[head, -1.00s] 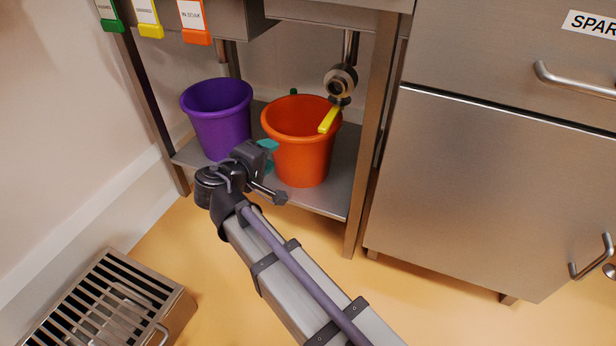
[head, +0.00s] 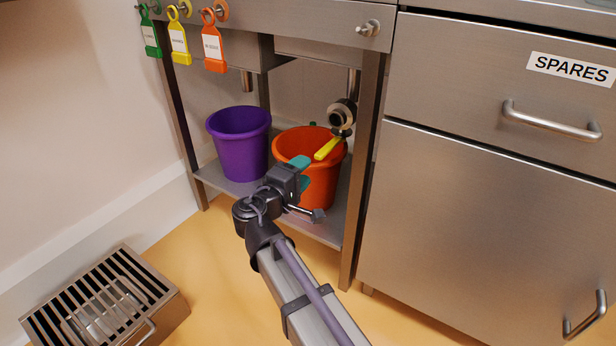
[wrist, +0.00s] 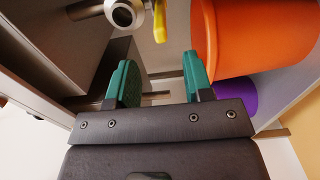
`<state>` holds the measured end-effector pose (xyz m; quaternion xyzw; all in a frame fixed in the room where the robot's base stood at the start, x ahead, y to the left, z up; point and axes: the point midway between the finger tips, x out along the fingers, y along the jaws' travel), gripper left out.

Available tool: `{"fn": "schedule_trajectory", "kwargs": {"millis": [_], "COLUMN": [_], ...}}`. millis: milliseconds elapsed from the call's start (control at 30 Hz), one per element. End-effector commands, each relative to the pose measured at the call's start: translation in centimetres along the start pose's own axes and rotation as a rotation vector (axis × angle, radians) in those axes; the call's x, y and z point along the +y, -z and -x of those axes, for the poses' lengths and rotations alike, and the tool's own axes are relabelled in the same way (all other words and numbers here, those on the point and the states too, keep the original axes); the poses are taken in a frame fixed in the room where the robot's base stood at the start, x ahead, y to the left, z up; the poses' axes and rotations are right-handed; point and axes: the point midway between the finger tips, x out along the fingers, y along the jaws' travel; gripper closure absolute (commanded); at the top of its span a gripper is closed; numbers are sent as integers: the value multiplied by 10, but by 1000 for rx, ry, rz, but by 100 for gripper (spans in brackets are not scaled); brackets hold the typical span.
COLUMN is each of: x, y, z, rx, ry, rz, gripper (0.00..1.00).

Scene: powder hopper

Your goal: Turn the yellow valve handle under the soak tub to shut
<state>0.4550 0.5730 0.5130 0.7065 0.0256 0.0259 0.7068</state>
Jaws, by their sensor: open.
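The yellow valve handle (head: 328,148) sticks out from a round metal valve (head: 342,117) on a drain pipe under the sink unit. It slants down to the left over the rim of the orange bucket. In the wrist view the yellow handle (wrist: 160,20) is at the top, beyond the fingers. My gripper (head: 302,172) is in front of the orange bucket, lower than the handle and apart from it. Its teal fingers (wrist: 158,85) are open with nothing between them.
The orange bucket (head: 318,187) and a purple bucket (head: 240,150) stand on the lower shelf (head: 218,183). A table leg (head: 362,180) and a steel cabinet (head: 450,210) are on the right. Green, yellow and orange tags (head: 214,45) hang above. A slatted metal box (head: 105,300) is on the floor.

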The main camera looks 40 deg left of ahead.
Motion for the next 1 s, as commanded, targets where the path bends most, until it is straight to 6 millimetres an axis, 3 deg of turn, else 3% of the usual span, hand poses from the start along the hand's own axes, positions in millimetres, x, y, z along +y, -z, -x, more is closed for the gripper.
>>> {"fn": "schedule_trajectory", "kwargs": {"millis": [300, 500, 833, 1000], "x": [0, 0, 0, 0], "y": [1, 0, 0, 0], "z": [-55, -80, -84, -84], "rx": [-2, -1, -1, -1], "ry": [0, 0, 0, 0], "rz": [0, 0, 0, 0], "gripper": [53, 53, 54, 70]}}
